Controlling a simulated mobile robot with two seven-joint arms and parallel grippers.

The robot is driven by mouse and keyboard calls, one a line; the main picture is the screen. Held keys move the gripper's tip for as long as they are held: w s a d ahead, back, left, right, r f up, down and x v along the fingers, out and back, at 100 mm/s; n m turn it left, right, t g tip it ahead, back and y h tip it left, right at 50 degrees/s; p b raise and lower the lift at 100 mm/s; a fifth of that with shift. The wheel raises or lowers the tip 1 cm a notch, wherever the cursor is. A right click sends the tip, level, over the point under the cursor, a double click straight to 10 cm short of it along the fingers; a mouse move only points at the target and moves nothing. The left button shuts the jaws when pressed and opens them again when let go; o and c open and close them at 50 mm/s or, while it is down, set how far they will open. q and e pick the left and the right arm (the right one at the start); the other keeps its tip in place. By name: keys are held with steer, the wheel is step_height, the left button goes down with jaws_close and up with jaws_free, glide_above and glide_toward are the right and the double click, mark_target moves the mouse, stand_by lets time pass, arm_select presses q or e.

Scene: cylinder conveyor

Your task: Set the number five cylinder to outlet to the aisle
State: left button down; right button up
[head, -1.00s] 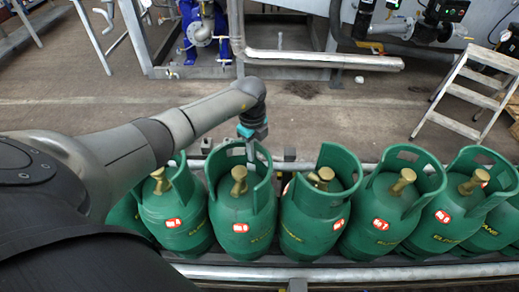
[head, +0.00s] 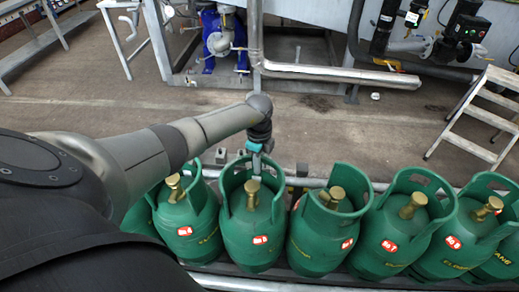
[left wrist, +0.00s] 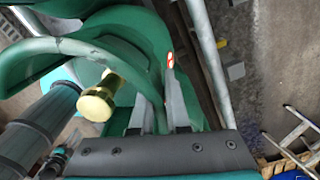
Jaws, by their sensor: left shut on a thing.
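Several green gas cylinders with brass valves stand upright in a row along the conveyor in the head view. My left gripper (head: 256,168) comes down on the far side of the collar of one cylinder (head: 250,232), second from left of those with a visible label. Its red-and-white label seems to read No 5, but the digit is small. In the left wrist view the gripper fingers (left wrist: 157,108) close on the collar wall (left wrist: 130,68), beside the brass valve (left wrist: 97,103). The cylinder still stands in the row. My right gripper is not in view.
Close neighbours are a cylinder on the left (head: 190,240) and one on the right (head: 322,240). The conveyor's metal rail (head: 230,283) runs along the near side. Beyond lies open floor (head: 400,125), with a pipe rig (head: 330,72) behind it and a step ladder (head: 475,115) at right.

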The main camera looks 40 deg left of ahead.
arm_select(q)
steer(key=c, duration=1)
jaws_free()
steer(key=shift+a, duration=0.3)
steer(key=shift+o, duration=0.3)
steer(key=shift+d, duration=0.15)
steer(key=shift+r, duration=0.15)
step_height(320, 180, up, 15)
steer(key=p, duration=0.3)
steer(key=shift+p, duration=0.35)
steer(key=shift+d, duration=0.1)
